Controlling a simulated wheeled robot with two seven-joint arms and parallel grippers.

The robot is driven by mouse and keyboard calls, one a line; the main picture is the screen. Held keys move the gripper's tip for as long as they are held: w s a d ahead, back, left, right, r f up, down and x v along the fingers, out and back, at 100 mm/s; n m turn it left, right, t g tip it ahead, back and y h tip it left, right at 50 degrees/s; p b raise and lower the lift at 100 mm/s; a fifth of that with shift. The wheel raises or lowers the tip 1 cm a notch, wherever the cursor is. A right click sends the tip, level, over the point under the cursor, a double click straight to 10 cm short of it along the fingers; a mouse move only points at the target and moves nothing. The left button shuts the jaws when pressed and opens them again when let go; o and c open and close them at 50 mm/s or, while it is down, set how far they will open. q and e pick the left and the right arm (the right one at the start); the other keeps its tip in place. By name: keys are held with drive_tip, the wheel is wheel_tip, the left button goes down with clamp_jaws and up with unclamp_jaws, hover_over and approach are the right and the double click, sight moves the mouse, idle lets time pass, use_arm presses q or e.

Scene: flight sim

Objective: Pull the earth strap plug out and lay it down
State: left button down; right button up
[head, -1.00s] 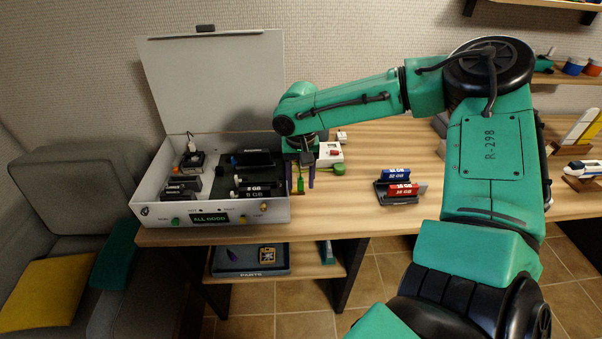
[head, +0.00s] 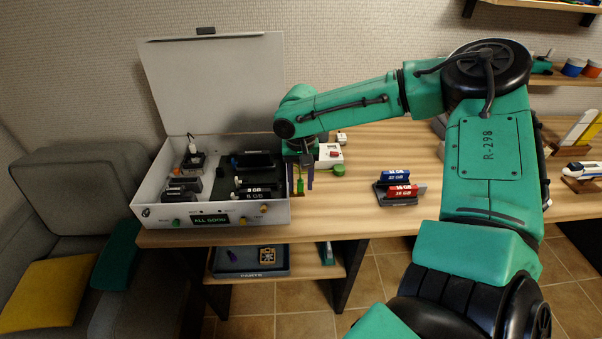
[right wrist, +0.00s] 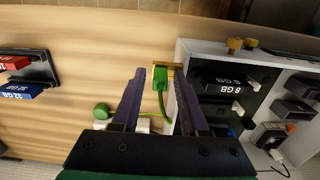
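The earth strap plug (right wrist: 161,79) is green and sits at a brass-coloured block (right wrist: 164,66) on the side of the white case (head: 160,212). A green-yellow strap runs from it to a round green piece (right wrist: 102,111); this piece also shows in the head view (head: 338,170). My right gripper (right wrist: 158,72) is open, its two purple fingers on either side of the plug with gaps between. In the head view, the right gripper (head: 301,180) points down beside the case's right wall, with the green plug between its fingers. My left gripper is not in view.
The open case holds black modules and an "ALL GOOD" display (head: 211,219). A white box with a red button (head: 329,155) stands behind the gripper. A rack with blue and red memory sticks (head: 401,191) stands to the right. The table between and in front is clear.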

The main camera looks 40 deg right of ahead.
sight(301, 181)
clamp_jaws()
drive_tip(key=shift+r, duration=0.1)
idle(1.2)
drive_tip(key=shift+r+p, duration=2.75)
drive_tip(key=shift+r, duration=0.2)
drive_tip(key=shift+f, duration=0.1)
